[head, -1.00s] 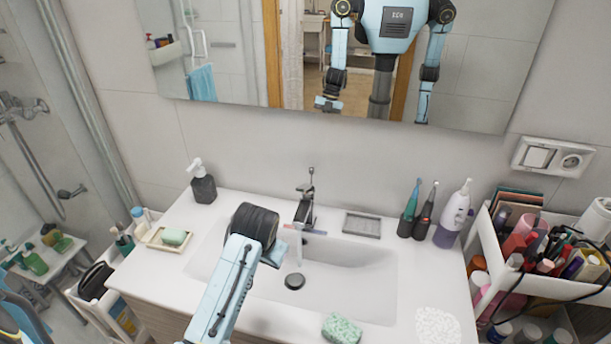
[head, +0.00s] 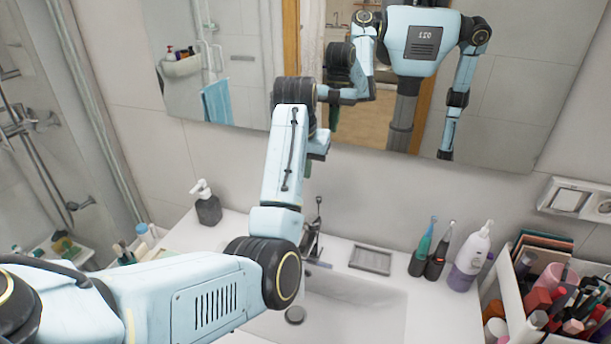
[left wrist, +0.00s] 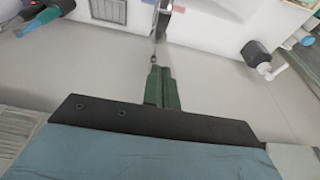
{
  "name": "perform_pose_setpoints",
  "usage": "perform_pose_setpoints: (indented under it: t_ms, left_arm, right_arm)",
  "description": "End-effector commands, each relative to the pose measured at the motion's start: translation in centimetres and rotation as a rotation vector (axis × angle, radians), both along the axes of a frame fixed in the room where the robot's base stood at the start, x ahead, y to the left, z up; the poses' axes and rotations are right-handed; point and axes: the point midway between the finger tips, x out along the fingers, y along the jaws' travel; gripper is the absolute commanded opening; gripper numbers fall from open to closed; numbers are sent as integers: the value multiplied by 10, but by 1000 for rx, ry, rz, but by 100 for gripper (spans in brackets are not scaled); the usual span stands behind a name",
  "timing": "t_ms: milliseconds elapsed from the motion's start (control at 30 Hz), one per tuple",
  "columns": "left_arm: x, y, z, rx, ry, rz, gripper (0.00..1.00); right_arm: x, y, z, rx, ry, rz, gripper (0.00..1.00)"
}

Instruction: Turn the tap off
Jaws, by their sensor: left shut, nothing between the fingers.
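The chrome tap (head: 311,242) stands at the back of the white sink (head: 350,300), with its thin lever pointing up. In the left wrist view the tap (left wrist: 161,22) shows at the top, past the fingertips. My left gripper (head: 307,170) is raised in front of the wall, above the tap lever, with its fingers pointing down. In the left wrist view its green fingers (left wrist: 160,72) are shut and empty. Their tips appear close to the lever's end; I cannot tell whether they touch. I cannot clearly tell whether water runs.
A dark soap dispenser (head: 207,205) stands left of the tap. A grey soap dish (head: 372,259), electric toothbrushes (head: 432,250) and a white-purple bottle (head: 470,255) stand to the right. The mirror (head: 225,60) hangs behind my arm.

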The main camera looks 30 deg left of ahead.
Motion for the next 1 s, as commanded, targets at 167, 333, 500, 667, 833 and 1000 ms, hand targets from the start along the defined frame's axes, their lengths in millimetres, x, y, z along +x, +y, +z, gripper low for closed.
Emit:
perform_pose_setpoints:
  t_ms: [167,333,500,667,833,1000]
  left_arm:
    - [0,2,-17,4,15,0,0]
    - [8,1,-55,-5,21,-2,0]
    - [17,4,-87,-4,19,-1,0]
    - [7,1,-108,-3,16,-2,0]
    - [0,-1,-121,-3,14,-2,0]
    - [-2,-1,-124,-3,13,-2,0]
  right_arm:
    - [-2,0,-3,0,3,0,45]
    - [-1,0,-16,1,2,0,45]
    - [1,0,-9,0,0,0,45]
    - [2,1,-1,0,-2,0,45]
    - [2,1,2,1,-3,0,45]
    - [3,1,3,1,-4,0,45]
